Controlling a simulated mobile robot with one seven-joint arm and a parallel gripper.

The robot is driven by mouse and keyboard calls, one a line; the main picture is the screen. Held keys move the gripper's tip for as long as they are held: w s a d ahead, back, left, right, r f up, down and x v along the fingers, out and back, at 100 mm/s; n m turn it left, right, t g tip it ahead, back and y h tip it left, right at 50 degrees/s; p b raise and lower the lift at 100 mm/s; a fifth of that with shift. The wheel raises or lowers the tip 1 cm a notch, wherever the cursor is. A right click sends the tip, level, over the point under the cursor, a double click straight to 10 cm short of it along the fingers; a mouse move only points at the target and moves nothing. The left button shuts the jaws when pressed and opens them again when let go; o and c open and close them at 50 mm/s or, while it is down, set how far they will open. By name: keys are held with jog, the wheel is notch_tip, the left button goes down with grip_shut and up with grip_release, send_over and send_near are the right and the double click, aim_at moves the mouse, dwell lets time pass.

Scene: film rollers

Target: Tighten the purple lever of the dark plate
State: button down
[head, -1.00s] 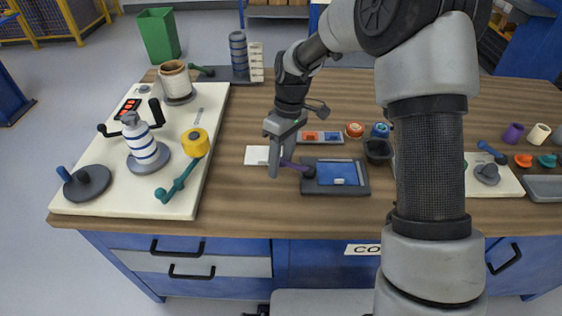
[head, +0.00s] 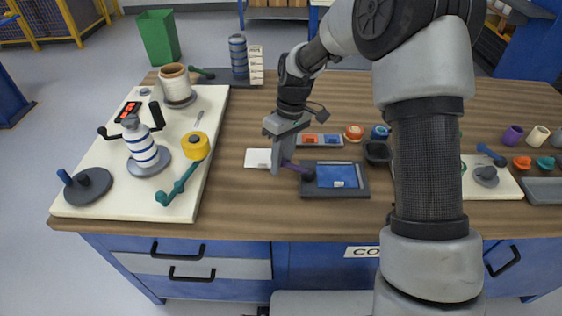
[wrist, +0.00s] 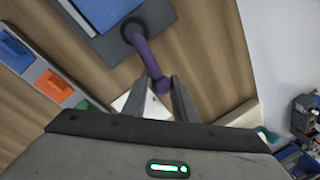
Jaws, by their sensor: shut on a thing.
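The dark plate (head: 354,191) with a blue panel lies flat on the wooden table near its front edge. Its purple lever (wrist: 146,58) runs from a dark round pivot at the plate's corner out to a rounded end. My gripper (wrist: 166,88) is shut on the lever's free end, with one finger on each side in the wrist view. In the head view my gripper (head: 279,160) is at the plate's left edge and hides part of the lever (head: 293,166).
A white card (head: 257,158) lies left of my gripper. A tray with orange and blue pieces (head: 320,140) lies behind the plate. A dark cup (head: 378,152) stands to its right. A cream board with rollers (head: 115,190) fills the table's left end.

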jog(key=m, duration=0.1)
jog(key=w+m, duration=0.1)
jog(key=shift+w+d+m+p, duration=0.2)
jog(key=shift+m+p, duration=0.15)
jog(key=shift+m, duration=0.05)
jog(key=m, duration=0.1)
jog(key=w+d+m, duration=0.1)
jog(key=shift+w+m+t+y, duration=0.25)
jog(key=shift+m+t+y, duration=0.05)
jog(key=shift+m+t, duration=0.1)
jog(key=m, duration=0.1)
jog(key=w+d+m+p, duration=0.1)
jog(key=m, duration=0.1)
jog(key=shift+w+d+t, duration=0.2)
jog(key=shift+w+t, duration=0.1)
jog(key=shift+w+d+m+t, duration=0.15)
jog(key=shift+w+d+m, duration=0.2)
jog(key=shift+m, duration=0.45)
jog(key=shift+w+d+m+t, duration=0.15)
jog(key=shift+d+m, duration=0.3)
jog(key=shift+m, duration=0.35)
jog(key=c, duration=1.5)
grip_release()
jog(key=shift+d, duration=0.1)
